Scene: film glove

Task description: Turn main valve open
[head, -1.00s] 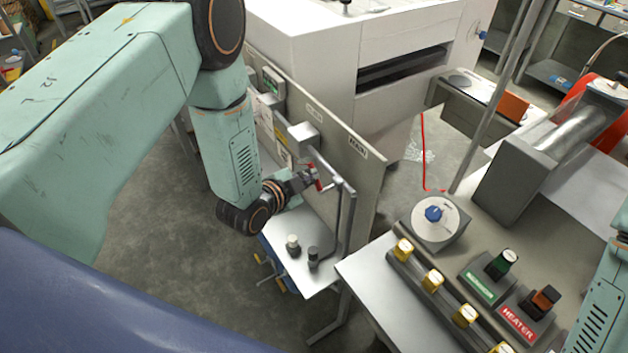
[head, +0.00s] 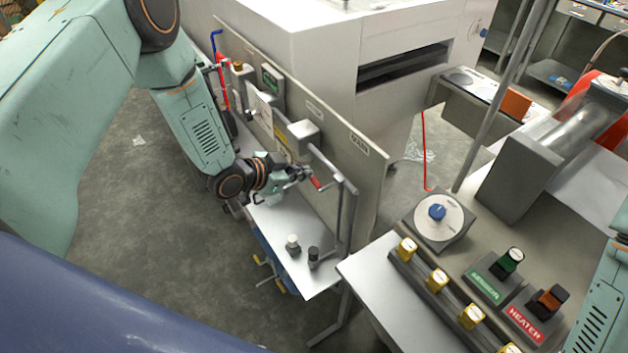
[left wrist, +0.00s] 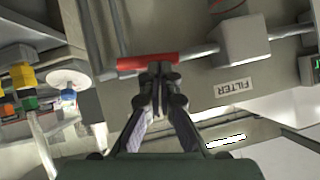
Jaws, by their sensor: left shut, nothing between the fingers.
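A red-gripped lever (head: 319,184) sits on a grey pipe at the near end of the upright panel (head: 345,165). I cannot read any label naming it as the main valve. In the left wrist view the red grip (left wrist: 147,61) lies across the pipe, close to a plate reading FILTER (left wrist: 232,86). My left gripper (head: 303,174) is shut and empty beside the lever. In the left wrist view its fingertips (left wrist: 160,70) are together right at the red grip; I cannot tell whether they touch it. My right gripper is out of the head view.
Below the lever, a small white table (head: 312,279) carries a white knob and a dark knob. At right, a bench holds a blue-knobbed dial (head: 438,213), yellow handles and a HEATER switch (head: 546,302). A blue lever (head: 216,41) stands at the panel's far end. A white machine stands behind.

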